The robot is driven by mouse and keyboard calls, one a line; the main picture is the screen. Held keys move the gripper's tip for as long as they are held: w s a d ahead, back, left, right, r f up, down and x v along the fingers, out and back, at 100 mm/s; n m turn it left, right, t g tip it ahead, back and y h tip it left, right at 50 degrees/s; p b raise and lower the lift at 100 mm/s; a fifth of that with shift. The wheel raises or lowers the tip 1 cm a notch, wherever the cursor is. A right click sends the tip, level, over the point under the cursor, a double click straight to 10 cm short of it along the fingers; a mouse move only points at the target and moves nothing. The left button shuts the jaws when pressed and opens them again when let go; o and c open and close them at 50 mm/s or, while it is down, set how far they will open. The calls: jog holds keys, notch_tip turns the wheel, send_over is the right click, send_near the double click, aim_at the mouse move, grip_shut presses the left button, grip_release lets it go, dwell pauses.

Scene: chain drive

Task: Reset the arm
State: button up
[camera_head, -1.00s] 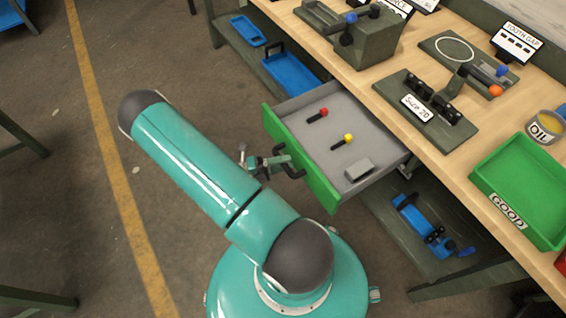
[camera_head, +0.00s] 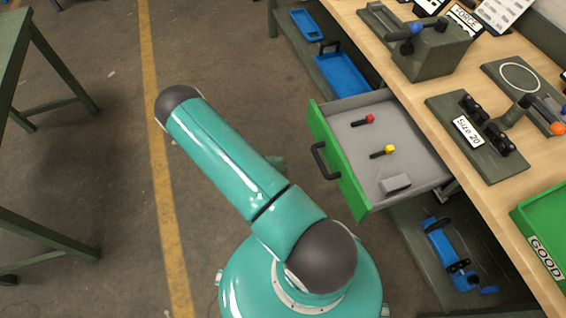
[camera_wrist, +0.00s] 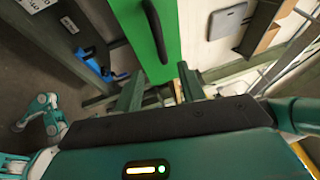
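My arm (camera_head: 225,155) reaches out to the upper left in the head view and hides most of my gripper. In the wrist view my gripper (camera_wrist: 158,80) has its two fingers apart with nothing held between them. The green drawer front (camera_head: 340,160) stands pulled out from the workbench, and its dark handle (camera_head: 322,160) is free of my gripper. The handle also shows in the wrist view (camera_wrist: 156,32), ahead of the fingertips and apart from them.
The open drawer holds a red-ended tool (camera_head: 364,121), a yellow-ended tool (camera_head: 383,152) and a grey block (camera_head: 395,185). The workbench (camera_head: 430,95) with fixtures runs along the right. A dark-green table (camera_head: 22,40) stands at left. Floor between is clear.

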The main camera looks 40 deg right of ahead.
dwell(0.4)
jog(key=w+a+r+m+t+y, duration=0.2)
jog(key=a+r+m+t+y, duration=0.2)
jog(key=r+m, duration=0.5)
jog(key=w+a+r+m+t+y, duration=0.25)
jog(key=a+r+m+y, duration=0.2)
jog(key=r, duration=0.75)
jog(key=s+a+r+m+t+y, duration=0.1)
jog(key=s+a+r+m+t, duration=0.2)
jog(key=r, duration=0.3)
jog(key=s+a+r+m+t+y, duration=0.2)
jog(key=s+a+r+m+t, duration=0.1)
jog(key=r+m+t, duration=0.2)
jog(key=s+a+r+m+t+y, duration=0.2)
jog(key=s+a+r+m+t, duration=0.1)
jog(key=r, duration=0.5)
jog(key=shift+a+m+t, duration=0.15)
jog(key=shift+m+t, duration=0.5)
jog(key=shift+t, duration=0.6)
